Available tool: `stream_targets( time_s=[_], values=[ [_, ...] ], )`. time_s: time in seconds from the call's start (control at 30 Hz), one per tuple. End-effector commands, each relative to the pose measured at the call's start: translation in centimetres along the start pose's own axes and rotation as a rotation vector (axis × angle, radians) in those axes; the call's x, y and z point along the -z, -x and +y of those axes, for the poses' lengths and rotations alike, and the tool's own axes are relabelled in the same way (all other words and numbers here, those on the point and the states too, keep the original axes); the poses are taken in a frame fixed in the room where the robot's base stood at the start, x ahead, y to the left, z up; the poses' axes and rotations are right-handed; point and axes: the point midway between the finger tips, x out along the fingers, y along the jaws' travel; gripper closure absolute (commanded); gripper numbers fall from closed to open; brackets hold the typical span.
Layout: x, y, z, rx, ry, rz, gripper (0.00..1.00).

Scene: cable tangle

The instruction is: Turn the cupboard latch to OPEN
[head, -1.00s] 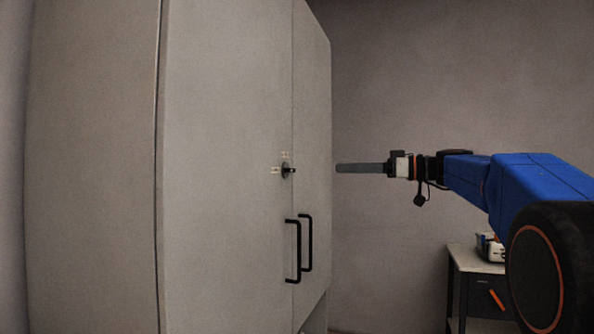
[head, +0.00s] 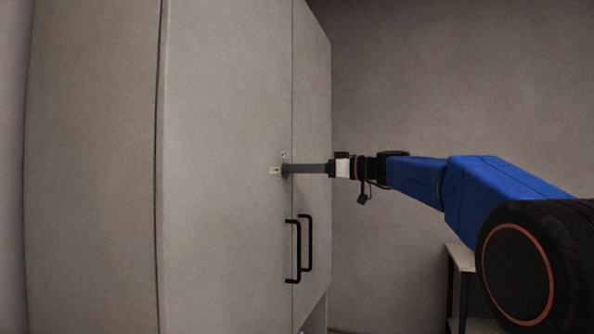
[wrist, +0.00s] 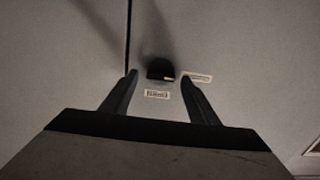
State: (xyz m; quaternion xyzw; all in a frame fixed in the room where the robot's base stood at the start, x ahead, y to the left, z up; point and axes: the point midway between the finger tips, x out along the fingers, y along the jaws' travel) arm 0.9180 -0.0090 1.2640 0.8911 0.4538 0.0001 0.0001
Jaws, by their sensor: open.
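The cupboard (head: 225,200) is tall and grey with closed doors, at the left and middle of the head view. Its dark latch (wrist: 160,69) shows in the wrist view as a small black knob right of the door seam. In the head view the latch is largely hidden by my fingertips. My gripper (head: 290,169) reaches from the right to the door face at the latch. In the wrist view my gripper (wrist: 160,76) is open, with one finger on each side of the latch. A gap shows on both sides, and I cannot tell whether either finger touches it.
Small white labels (wrist: 157,94) and (wrist: 197,78) sit beside the latch. Two black door handles (head: 293,251) stand out below it. A bench (head: 461,260) stands at the lower right, partly behind my arm.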

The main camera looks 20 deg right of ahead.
Motion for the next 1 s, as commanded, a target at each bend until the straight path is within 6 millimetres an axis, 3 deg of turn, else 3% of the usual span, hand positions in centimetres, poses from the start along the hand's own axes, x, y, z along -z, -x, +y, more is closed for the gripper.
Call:
stream_targets(
  time_s=[0.13,0.47,0.67,1.0],
  values=[
    [-0.03,-1.01,-0.03,0.002,-0.001,0.000,0.45],
    [-0.03,-1.27,-0.01,0.000,0.000,0.000,0.45],
    [-0.02,-1.26,-0.01,0.000,0.000,0.000,0.87],
    [-0.02,-1.25,0.01,0.000,-0.036,0.000,0.86]
  ],
)
